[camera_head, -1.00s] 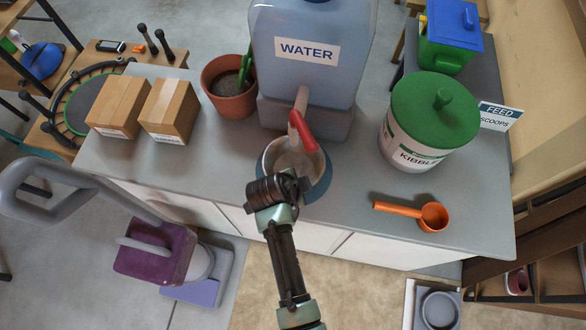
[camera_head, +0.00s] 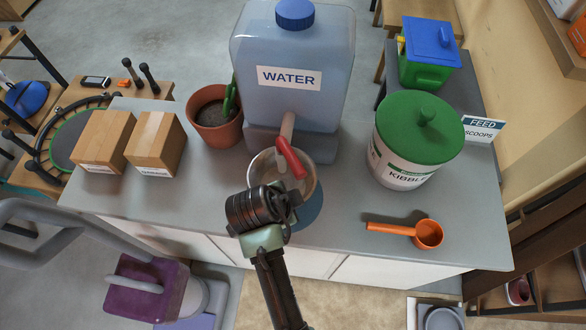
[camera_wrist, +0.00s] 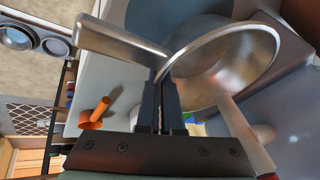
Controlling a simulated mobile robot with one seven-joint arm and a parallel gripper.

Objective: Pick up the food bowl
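The food bowl, a shiny metal bowl (camera_head: 264,168), is below the red-handled tap of the water tank (camera_head: 292,90). It looks raised and shifted off a round blue base (camera_head: 309,211) on the counter. My gripper (camera_head: 290,196) is at the bowl's near side in the head view, its fingertips mostly hidden by my wrist. In the wrist view the bowl (camera_wrist: 205,70) is large, with its rim running between my two black fingers (camera_wrist: 166,97), which are closed on it. The bowl's inside looks empty. A grey metal bar (camera_wrist: 120,42) beside the rim is unclear.
The tap spout and red handle (camera_head: 291,158) hang right over the bowl. A plant pot (camera_head: 213,128) and two boxes (camera_head: 155,146) stand left. A kibble bin (camera_head: 413,145) and orange scoop (camera_head: 410,231) are right. The counter's front middle is clear.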

